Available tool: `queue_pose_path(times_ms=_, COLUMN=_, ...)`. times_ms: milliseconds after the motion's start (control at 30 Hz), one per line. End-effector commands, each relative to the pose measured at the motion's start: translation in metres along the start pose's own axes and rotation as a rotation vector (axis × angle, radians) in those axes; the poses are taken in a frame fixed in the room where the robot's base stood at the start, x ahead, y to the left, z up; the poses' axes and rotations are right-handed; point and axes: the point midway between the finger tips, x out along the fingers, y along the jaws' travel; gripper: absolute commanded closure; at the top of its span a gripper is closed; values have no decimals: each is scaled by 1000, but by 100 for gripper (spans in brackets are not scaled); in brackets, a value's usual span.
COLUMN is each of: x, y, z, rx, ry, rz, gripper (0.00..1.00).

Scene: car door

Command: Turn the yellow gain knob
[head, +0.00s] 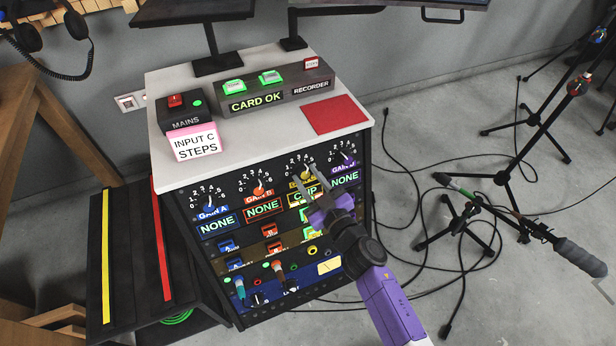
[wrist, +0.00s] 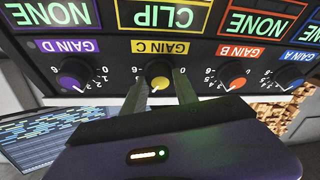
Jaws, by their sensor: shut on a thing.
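The yellow gain knob (wrist: 158,75) is on the rack's front panel, under the label GAIN C, in the upside-down wrist view. My gripper (wrist: 160,83) has one finger on each side of this knob and is shut on it. In the head view my gripper (head: 307,182) reaches the GAIN C spot from the lower right, and the yellow knob (head: 304,175) is partly hidden by the fingers. The display for this channel (wrist: 166,16) reads CLIP.
Close beside it are the orange GAIN B knob (wrist: 233,78), the blue GAIN A knob (wrist: 289,76) and the purple GAIN D knob (wrist: 74,77); their displays read NONE. A box reading CARD OK (head: 256,103) stands on top. Cables and stands are on the right floor.

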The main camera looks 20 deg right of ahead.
Motion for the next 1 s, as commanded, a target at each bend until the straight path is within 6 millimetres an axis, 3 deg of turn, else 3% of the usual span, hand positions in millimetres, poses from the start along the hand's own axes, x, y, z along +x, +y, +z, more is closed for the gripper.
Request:
queue_pose_path(times_ms=600, x=0, y=3, z=-5, rx=-352, ry=-1, rz=-129, gripper=100)
queue_pose_path(times_ms=1000, x=0, y=3, z=-1, rx=-459, ry=0, rz=-167, gripper=100)
